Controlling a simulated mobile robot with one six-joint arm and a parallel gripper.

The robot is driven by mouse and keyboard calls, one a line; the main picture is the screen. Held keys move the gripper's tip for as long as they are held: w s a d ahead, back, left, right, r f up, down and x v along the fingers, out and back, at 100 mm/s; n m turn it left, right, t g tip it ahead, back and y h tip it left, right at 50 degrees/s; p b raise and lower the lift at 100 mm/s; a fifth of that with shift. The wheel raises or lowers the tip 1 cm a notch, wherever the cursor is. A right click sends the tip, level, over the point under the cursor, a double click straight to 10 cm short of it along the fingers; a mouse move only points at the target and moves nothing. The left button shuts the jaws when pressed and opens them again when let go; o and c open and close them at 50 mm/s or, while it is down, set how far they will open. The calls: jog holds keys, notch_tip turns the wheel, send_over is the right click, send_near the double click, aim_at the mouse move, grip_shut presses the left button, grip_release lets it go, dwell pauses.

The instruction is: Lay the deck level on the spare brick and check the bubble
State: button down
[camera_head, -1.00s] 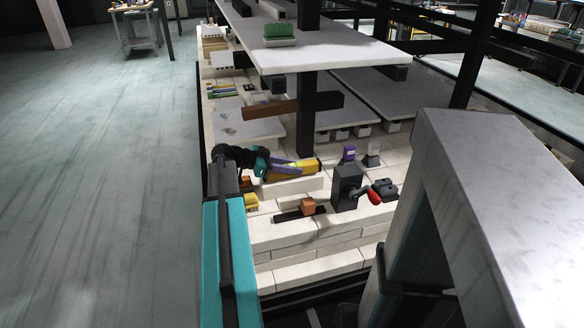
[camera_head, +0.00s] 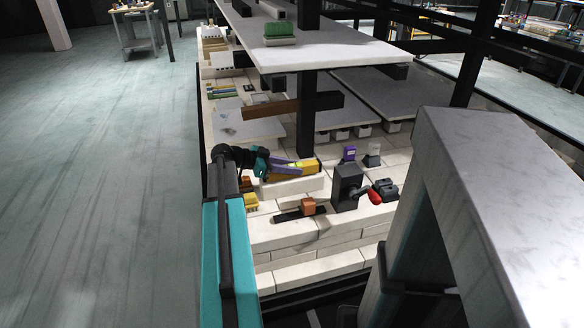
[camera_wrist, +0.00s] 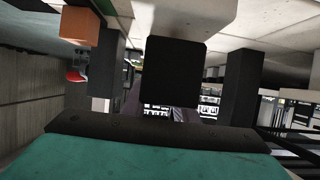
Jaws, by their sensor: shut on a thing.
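The yellow deck level (camera_head: 306,167) is in the head view, at or just above the long pale spare brick (camera_head: 295,187). I cannot tell whether it touches the brick. My gripper (camera_head: 290,168), with purple fingers on a dark and teal wrist, is shut on the level. The bubble is too small to make out. In the wrist view the teal and black body of my arm fills the bottom, a dark block covers the centre, and I cannot make out the level.
An orange block (camera_head: 308,206) on a dark strip and a dark grey clamp-like block (camera_head: 346,187) with a red knob stand in front to the right. A purple block (camera_head: 348,153) is behind.

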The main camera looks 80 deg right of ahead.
jog(key=shift+f+b, duration=0.4)
jog(key=shift+f, duration=0.05)
dwell(0.9)
jog(key=c, duration=1.3)
grip_release()
jog(key=shift+c, duration=0.2)
jog(key=shift+v, duration=4)
jog(key=shift+w+r, duration=0.1)
jog(key=shift+w, duration=0.05)
jog(key=v, duration=1.3)
jog(key=shift+w+a+r+p, duration=0.15)
jog(key=shift+w+r+p, duration=0.05)
jog(key=shift+p, duration=0.25)
